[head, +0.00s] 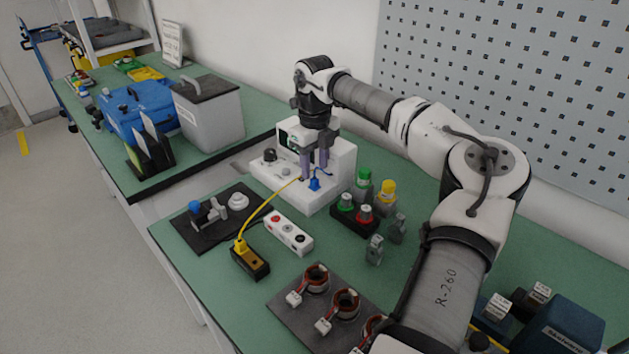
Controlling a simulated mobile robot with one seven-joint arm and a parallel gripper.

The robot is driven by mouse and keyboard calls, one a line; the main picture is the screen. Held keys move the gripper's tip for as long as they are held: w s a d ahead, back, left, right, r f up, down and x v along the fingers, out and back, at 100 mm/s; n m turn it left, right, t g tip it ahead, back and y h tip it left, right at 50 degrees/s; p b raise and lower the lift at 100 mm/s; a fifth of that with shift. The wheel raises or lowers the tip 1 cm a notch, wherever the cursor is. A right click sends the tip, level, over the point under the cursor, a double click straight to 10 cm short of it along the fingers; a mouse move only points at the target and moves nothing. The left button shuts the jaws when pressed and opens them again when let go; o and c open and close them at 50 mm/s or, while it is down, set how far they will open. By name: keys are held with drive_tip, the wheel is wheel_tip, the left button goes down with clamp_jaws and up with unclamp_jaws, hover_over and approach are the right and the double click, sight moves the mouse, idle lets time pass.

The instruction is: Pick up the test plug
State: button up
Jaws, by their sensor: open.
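My gripper (314,164) is open, pointing down in front of the white tester box (335,172) with a small screen. Its fingers are just above a blue plug (314,184) at the tester's front ledge; whether they touch it or straddle it I cannot tell. A yellow plug (240,245) stands in a black and yellow block (250,263) nearer the table's front edge. A yellow cable (268,208) runs from it up to the tester, ending close under my gripper. Which of these is the test plug I cannot tell for certain.
A white block with round sockets (288,234) lies beside the yellow cable. A dark plate with a clamp (215,218) is left. Green, red and yellow capped parts (363,200) stand right of the tester. Stators (345,302) sit on a grey mat in front. A grey bin (209,112) is behind left.

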sight(315, 177)
wheel_tip(315, 177, down, 3)
drive_tip(key=shift+f, duration=0.15)
clamp_jaws()
idle(0.4)
wheel_tip(315, 177, up, 20)
drive_tip(key=b, duration=0.1)
idle(0.3)
drive_tip(key=shift+r+p, duration=0.2)
drive_tip(key=shift+p, duration=0.25)
drive_tip(key=shift+f, duration=0.15)
